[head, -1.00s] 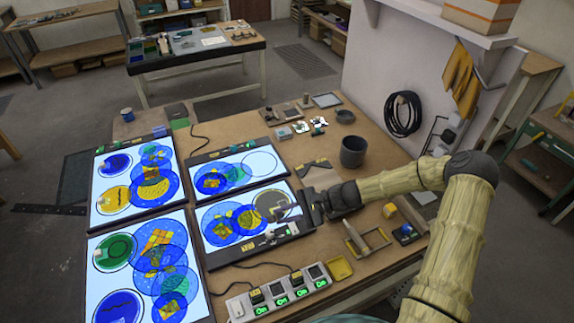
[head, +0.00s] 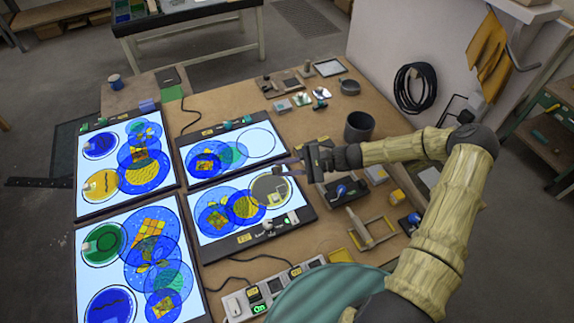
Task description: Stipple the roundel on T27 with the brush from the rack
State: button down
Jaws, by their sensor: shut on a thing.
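My gripper (head: 300,165) is shut on the brush, which is small and mostly hidden by the fingers. It is just above and right of the grey-brown roundel (head: 266,188). That roundel lies at the right end of the near-middle light panel (head: 212,238), and small orange and pale marks show on it. The panel has a yellow label (head: 244,238) on its front edge, too small to read. A wooden rack (head: 377,240) with a pale, long item lying in it stands at the right of the table.
Other lit panels with blue, green and yellow roundels lie at left (head: 125,165) and behind (head: 230,150). A dark cup (head: 359,127) stands behind my arm. A power strip (head: 270,292) and cables lie in front. A blue-knobbed item (head: 342,190) sits by the panel.

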jog(key=shift+s+a, duration=0.1)
jog(key=shift+s, duration=0.15)
notch_tip(320, 180, down, 6)
jog(key=b, duration=0.4)
jog(key=shift+r, duration=0.25)
jog(key=a, duration=0.3)
jog(key=a+r+p, duration=0.1)
jog(key=a, duration=0.1)
jog(key=shift+s+a, duration=0.25)
jog(key=shift+a, duration=0.1)
jog(key=s+p, duration=0.1)
jog(key=s, duration=0.1)
jog(key=s+d+p, duration=0.1)
jog(key=s, duration=0.1)
jog(key=shift+s+r, duration=0.1)
jog(key=shift+s, duration=0.25)
jog(key=shift+s+a, duration=0.1)
jog(key=shift+s, duration=0.2)
jog(key=shift+w+f, duration=0.1)
jog(key=shift+f, duration=0.2)
jog(key=shift+f+b, duration=0.3)
jog(key=shift+f, duration=0.2)
jog(key=shift+r, duration=0.1)
